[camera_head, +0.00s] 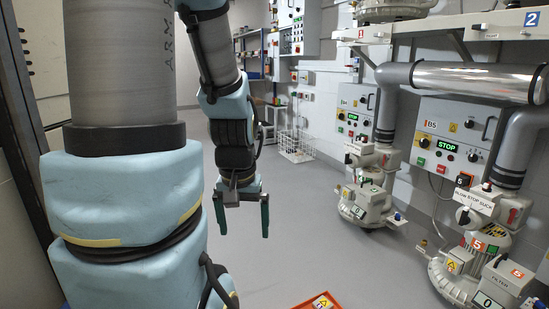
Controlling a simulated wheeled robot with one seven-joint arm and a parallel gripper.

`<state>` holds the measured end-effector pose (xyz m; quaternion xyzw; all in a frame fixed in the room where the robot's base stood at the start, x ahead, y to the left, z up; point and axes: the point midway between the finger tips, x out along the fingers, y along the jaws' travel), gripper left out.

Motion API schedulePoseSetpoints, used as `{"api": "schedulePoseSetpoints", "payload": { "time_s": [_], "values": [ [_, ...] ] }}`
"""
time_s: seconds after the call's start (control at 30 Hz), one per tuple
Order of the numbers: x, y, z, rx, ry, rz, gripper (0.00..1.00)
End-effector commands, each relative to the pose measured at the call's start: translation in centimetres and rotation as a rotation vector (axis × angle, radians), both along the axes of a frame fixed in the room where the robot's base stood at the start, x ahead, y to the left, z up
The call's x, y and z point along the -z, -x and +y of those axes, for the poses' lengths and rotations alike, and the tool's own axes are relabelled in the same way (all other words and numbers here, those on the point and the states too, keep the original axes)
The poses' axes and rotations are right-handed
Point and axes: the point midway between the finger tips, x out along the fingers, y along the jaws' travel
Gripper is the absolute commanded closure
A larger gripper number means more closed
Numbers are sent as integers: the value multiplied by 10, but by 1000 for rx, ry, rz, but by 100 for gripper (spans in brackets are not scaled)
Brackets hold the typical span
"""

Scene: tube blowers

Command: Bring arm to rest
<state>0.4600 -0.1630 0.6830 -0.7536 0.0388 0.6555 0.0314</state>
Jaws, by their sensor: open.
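My arm, grey with light blue padded covers, fills the left and upper middle of the head view. My gripper (244,220) hangs at the end of it, pointing down over the grey floor. Its two dark green fingers are apart with nothing between them. It touches nothing that I can see.
Blower units (477,268) with pipes stand along the right wall, and a second blower (365,203) stands farther back. A control box (447,145) is on the wall. An orange tray (334,294) shows at the bottom edge. A white wire basket (296,147) stands at the back. The middle floor is clear.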

Motion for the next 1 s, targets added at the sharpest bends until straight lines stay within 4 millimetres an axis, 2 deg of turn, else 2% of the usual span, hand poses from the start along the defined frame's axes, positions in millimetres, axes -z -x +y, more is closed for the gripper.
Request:
{"api": "schedulePoseSetpoints", "payload": {
  "time_s": [0.03, 0.7, 0.83, 1.0],
  "values": [
    [-33, 0, 0, 0, 0, 0, 0],
    [-234, 0, 0, 0, 0, 0, 0],
    [-254, 0, 0, 0, 0, 0, 0],
    [-257, 0, 0, 0, 0, 0, 0]
  ]
}}
